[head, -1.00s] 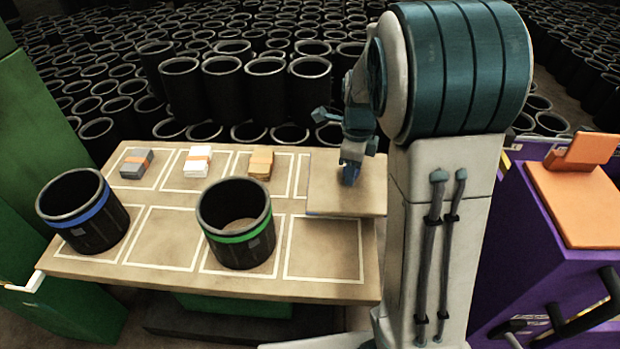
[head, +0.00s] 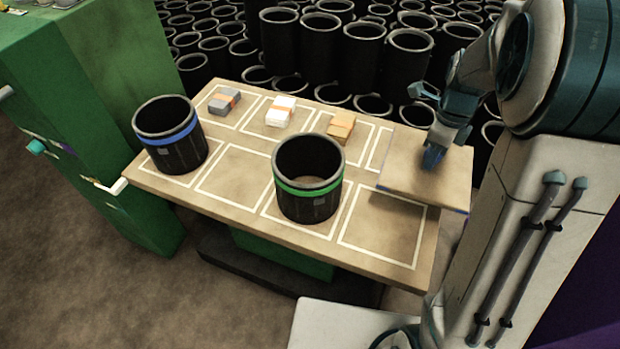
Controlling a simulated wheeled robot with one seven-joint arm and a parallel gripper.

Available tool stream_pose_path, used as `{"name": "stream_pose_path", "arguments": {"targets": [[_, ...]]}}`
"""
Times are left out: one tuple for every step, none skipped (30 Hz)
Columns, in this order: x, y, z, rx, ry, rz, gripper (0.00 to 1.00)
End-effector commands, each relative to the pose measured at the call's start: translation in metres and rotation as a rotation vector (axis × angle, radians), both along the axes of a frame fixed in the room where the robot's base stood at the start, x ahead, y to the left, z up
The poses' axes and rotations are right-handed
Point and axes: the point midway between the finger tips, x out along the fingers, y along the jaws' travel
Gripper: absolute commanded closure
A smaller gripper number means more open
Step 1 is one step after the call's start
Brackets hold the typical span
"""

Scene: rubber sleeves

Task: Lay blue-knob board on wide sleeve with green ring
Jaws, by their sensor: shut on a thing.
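The board (head: 410,185) is a flat, square tan plate with a blue lower edge. My gripper (head: 433,158) is shut on its knob, which is mostly hidden by the fingers and looks blue. The board is held level above the right end of the table, apart from the sleeves. The wide sleeve with the green ring (head: 309,187) is a black open-topped cylinder, upright in a front-row outlined cell, left of the board. Its top is open and uncovered. A similar black sleeve with a blue ring (head: 170,141) stands upright at the table's left end.
The tan table (head: 235,170) has white outlined cells. A grey block (head: 224,103), a white block (head: 280,111) and a tan block (head: 340,126) with orange bands lie along its back row. The front-right cell is clear. A green cabinet (head: 110,120) stands left.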

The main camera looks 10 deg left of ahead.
Motion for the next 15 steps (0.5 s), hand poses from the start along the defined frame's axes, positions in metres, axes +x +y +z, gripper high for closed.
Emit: {"name": "stream_pose_path", "arguments": {"targets": [[0.0002,0.0000,0.0005,0.000,-0.001,0.000,1.00],[0.0002,0.0000,0.0005,0.000,-0.001,0.000,1.00],[0.0002,0.0000,0.0005,0.000,-0.001,0.000,1.00],[0.0002,0.0000,0.0005,0.000,-0.001,0.000,1.00],[0.0002,0.0000,0.0005,0.000,-0.001,0.000,1.00],[0.0002,0.0000,0.0005,0.000,-0.001,0.000,1.00],[0.0002,0.0000,0.0004,0.000,-0.001,0.001,1.00],[0.0003,0.0000,0.0004,0.000,-0.001,0.003,1.00],[0.0004,0.0000,0.0001,0.000,-0.001,0.010,1.00],[0.0006,0.0001,-0.0001,0.000,-0.001,0.018,1.00],[0.0008,0.0003,-0.0005,0.000,-0.001,0.031,1.00],[0.0012,0.0004,-0.0012,-0.001,0.000,0.054,1.00],[0.0016,0.0005,-0.0018,-0.001,0.000,0.076,1.00],[0.0020,0.0007,-0.0025,-0.002,0.000,0.102,1.00],[0.0027,0.0009,-0.0037,-0.003,0.000,0.144,1.00]]}}
